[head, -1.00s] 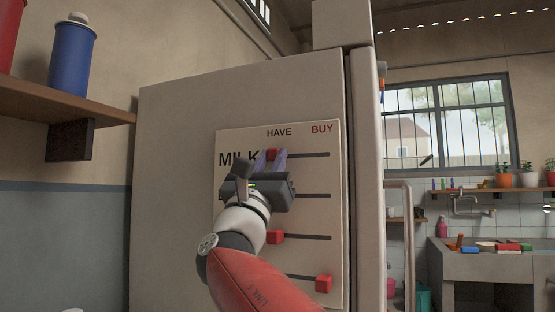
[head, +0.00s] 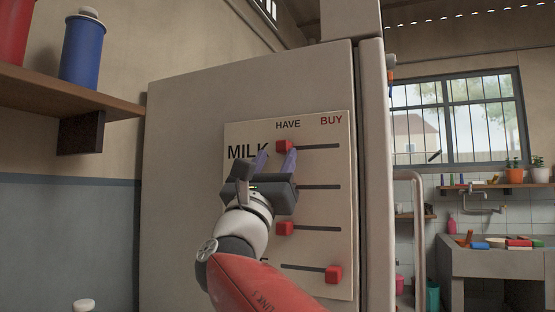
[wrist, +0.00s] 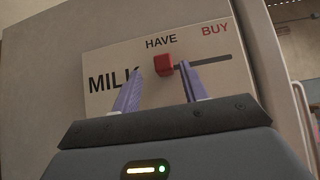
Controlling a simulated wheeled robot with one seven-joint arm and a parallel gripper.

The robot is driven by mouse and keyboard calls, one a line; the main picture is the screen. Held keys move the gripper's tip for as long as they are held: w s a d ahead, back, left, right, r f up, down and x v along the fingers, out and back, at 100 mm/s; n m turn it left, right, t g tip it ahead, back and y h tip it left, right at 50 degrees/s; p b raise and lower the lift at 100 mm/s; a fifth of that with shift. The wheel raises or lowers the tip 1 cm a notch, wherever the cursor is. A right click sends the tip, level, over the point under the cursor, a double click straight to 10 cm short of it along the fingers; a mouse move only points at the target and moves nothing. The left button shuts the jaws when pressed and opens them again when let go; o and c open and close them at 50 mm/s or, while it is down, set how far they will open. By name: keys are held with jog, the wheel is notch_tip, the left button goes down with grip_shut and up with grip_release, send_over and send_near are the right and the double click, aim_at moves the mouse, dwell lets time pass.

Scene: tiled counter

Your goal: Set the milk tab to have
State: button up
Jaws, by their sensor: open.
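The board (head: 240,133) is on the side of a pale fridge-like cabinet, with HAVE at the left and BUY at the right. The red milk tab (head: 284,146) sits at the left, HAVE end of the top slot, beside the word MILK. In the wrist view the milk tab (wrist: 163,65) is just beyond my fingertips, between them in the picture, with the slot running right of it. My gripper (head: 276,158) is open and empty, slightly below the tab; it also shows in the wrist view (wrist: 161,72). I see no contact with the tab.
Lower red tabs sit at the left of the third slot (head: 285,229) and the right of the bottom slot (head: 333,274). My gripper hides part of the second row. A shelf (head: 60,92) with a blue bottle (head: 84,50) is at left; a sink (head: 490,255) is far right.

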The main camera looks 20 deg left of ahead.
jog(key=b+v, duration=0.1)
jog(key=v, duration=0.4)
jog(key=shift+s, duration=0.15)
